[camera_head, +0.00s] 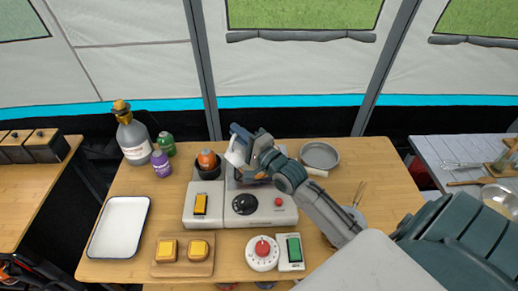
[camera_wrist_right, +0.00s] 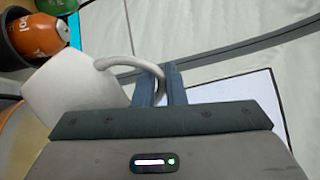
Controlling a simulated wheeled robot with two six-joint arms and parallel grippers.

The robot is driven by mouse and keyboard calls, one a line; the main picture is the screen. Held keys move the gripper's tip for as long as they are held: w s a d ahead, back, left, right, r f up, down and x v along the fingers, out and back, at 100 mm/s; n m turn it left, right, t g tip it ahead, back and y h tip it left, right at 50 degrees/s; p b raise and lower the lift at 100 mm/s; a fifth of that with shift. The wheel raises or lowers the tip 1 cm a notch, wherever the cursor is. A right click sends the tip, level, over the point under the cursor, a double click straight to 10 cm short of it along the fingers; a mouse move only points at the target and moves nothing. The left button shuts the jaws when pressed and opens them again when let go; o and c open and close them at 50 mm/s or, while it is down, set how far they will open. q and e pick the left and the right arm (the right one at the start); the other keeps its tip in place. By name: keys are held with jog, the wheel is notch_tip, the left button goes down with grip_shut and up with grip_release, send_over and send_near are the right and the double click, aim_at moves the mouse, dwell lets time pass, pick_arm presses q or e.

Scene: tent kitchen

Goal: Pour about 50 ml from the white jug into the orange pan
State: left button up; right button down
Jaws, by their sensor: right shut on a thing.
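My right gripper (camera_head: 246,144) is shut on the handle of the white jug (camera_head: 235,153), above the back of the stove. In the right wrist view the blue fingers (camera_wrist_right: 161,85) close on the curved handle, and the white jug (camera_wrist_right: 72,88) hangs to their left, tilted in that picture. Its mouth and contents are hidden. An orange curved rim (camera_wrist_right: 10,115), likely the orange pan, shows at the left edge of the wrist view. In the head view my gripper and arm mostly hide the pan. I cannot see any liquid flowing. My left gripper is not in view.
A dark pot (camera_head: 208,172) with an orange bottle (camera_head: 207,158) stands left of the jug. The stove (camera_head: 281,215) is below. A grey pan (camera_head: 319,154) stands right, a white tray (camera_head: 118,228) left, and a timer (camera_head: 262,254) in front. Several bottles stand at back left.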

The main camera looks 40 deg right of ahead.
jog(key=shift+s+r, duration=0.1)
jog(key=shift+r, duration=0.05)
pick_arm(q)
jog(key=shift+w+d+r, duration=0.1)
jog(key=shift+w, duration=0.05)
pick_arm(e)
jog(key=shift+d, duration=0.1)
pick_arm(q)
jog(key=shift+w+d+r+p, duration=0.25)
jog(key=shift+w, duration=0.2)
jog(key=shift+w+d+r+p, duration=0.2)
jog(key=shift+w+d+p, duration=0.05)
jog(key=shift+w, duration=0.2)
pick_arm(e)
jog(key=shift+d+r+m, duration=0.4)
jog(key=shift+d+m, duration=0.1)
jog(key=shift+m, duration=0.5)
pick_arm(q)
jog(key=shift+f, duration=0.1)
pick_arm(e)
jog(key=shift+f, duration=0.1)
